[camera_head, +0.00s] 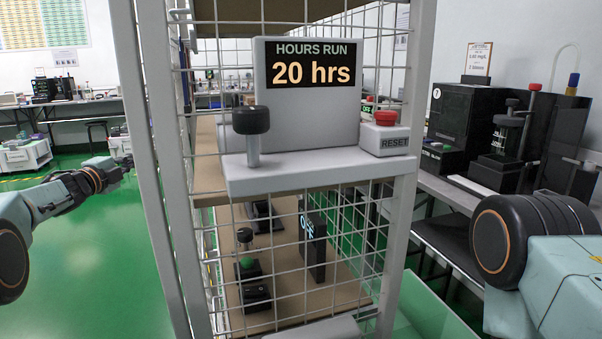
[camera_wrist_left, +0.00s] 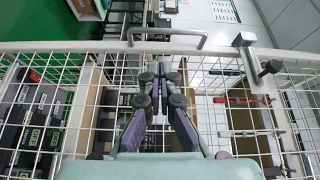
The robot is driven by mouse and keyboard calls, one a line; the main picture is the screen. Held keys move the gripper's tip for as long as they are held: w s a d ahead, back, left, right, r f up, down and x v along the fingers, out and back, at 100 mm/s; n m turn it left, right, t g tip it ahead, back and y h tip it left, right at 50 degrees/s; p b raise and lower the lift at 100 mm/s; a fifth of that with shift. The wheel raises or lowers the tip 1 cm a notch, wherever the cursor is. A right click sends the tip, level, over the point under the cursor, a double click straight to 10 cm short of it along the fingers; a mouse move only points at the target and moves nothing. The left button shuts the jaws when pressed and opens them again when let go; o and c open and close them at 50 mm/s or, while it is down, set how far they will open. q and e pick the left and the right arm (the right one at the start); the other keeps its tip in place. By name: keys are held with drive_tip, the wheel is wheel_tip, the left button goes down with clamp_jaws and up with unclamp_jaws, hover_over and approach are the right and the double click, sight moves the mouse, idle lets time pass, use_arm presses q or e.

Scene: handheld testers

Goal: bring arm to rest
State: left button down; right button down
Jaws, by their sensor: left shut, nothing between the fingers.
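My left arm comes in from the left in the head view. It reaches toward the cage's left post, with its gripper (camera_head: 122,164) at the end over the green floor, left of the post. In the left wrist view my left gripper (camera_wrist_left: 160,70) has its fingers together with nothing between them, in front of wire mesh. Part of my right arm (camera_head: 540,250) shows at the right edge of the head view. My right gripper is out of view.
A wire cage (camera_head: 405,200) stands close in front. It carries an hour display (camera_head: 310,75), a black knob (camera_head: 251,121) and a red reset button (camera_head: 385,118). A bench (camera_head: 455,190) with instruments is on the right. Green floor (camera_head: 90,260) is open on the left.

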use_arm(q)
drive_tip(key=s+d+f+n+g+y+p, duration=0.1)
drive_tip(key=s+d+f+n+g, duration=0.3)
drive_tip(key=f, duration=0.7)
drive_tip(key=s+d+f+n+t, duration=0.1)
drive_tip(key=s+f+n, duration=0.35)
drive_tip(key=f, duration=0.75)
drive_tip(key=s+d+f+n+g+y+p, duration=0.1)
drive_tip(key=s+d+f+n+g, duration=0.1)
drive_tip(key=s+d+f+n, duration=0.3)
drive_tip(key=s+d+f+n+g+p, duration=0.1)
drive_tip(key=s+d+f+n+g, duration=0.1)
drive_tip(key=s+f, duration=0.5)
drive_tip(key=s+d+f+n+g+p, duration=0.1)
drive_tip(key=s+d+f+n+g, duration=0.2)
drive_tip(key=s, duration=0.9)
drive_tip(key=s+d+f+n+g+p, duration=0.1)
drive_tip(key=s+d+f+g+p, duration=0.2)
drive_tip(key=s, duration=1)
drive_tip(key=s+d+r+g+p, duration=0.1)
drive_tip(key=s+r, duration=0.2)
drive_tip(key=s, duration=0.3)
drive_tip(key=s+d+r+g+y+p, duration=0.1)
drive_tip(key=s+r+g, duration=0.1)
drive_tip(key=s, duration=0.5)
drive_tip(key=s+d+r+g+p, duration=0.1)
drive_tip(key=s+r, duration=0.4)
drive_tip(key=s, duration=0.1)
drive_tip(key=shift+s+g, duration=0.25)
drive_tip(key=shift+g, duration=0.15)
